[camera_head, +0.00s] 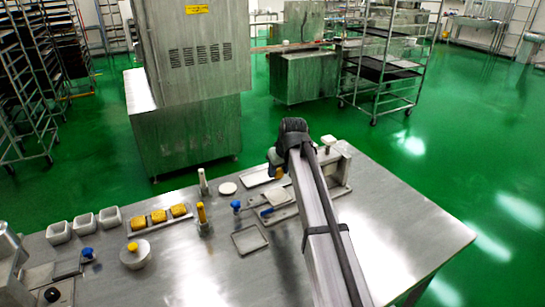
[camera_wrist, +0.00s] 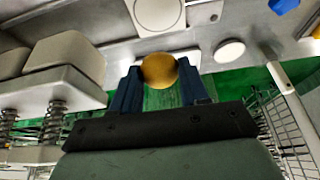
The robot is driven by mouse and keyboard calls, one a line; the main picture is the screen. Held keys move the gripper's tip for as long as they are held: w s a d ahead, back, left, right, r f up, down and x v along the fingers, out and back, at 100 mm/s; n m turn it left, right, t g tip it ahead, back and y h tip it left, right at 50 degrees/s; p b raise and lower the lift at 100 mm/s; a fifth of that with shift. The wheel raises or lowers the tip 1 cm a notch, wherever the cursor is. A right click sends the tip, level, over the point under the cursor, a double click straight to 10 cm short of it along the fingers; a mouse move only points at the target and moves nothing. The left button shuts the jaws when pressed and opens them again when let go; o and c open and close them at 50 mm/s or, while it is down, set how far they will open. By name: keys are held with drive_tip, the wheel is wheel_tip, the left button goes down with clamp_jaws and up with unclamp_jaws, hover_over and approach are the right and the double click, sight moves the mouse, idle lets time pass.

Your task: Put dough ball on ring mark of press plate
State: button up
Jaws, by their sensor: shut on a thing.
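The dough ball (camera_wrist: 160,70) is a round orange-yellow ball held between the blue fingers of my gripper (camera_wrist: 158,84) in the wrist view. In the head view my gripper (camera_head: 275,168) hangs at the far end of my arm, with a bit of the yellow ball (camera_head: 279,173) showing. The press plate (camera_wrist: 182,12) is pale and carries a round ring mark (camera_wrist: 159,12), just above the ball in the wrist picture. The ball is apart from the ring. In the head view the ring cannot be made out, and my arm partly covers that area.
A press block on springs (camera_wrist: 60,88) stands close on the left in the wrist view. A white disc (camera_wrist: 229,51) lies to the right. On the table (camera_head: 190,265) are yellow blocks on a tray, white cups (camera_head: 84,224), a blue knob (camera_head: 236,206) and a shallow square tray (camera_head: 249,240).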

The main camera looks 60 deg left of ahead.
drive_tip(key=shift+s+d+f, duration=0.1)
drive_tip(key=shift+d+f, duration=0.1)
drive_tip(key=shift+f, duration=0.7)
drive_tip(key=shift+s+d+f, duration=0.1)
drive_tip(key=shift+d+f, duration=0.15)
drive_tip(key=shift+f, duration=0.65)
drive_tip(key=shift+s+d+f, duration=0.1)
drive_tip(key=shift+d+f, duration=0.1)
drive_tip(key=shift+f, duration=0.7)
drive_tip(key=shift+f, duration=0.85)
drive_tip(key=o, duration=1.5)
drive_tip(key=shift+r, duration=0.2)
wheel_tip(320, 180, up, 8)
drive_tip(key=shift+f, duration=0.2)
idle(0.6)
idle(0.4)
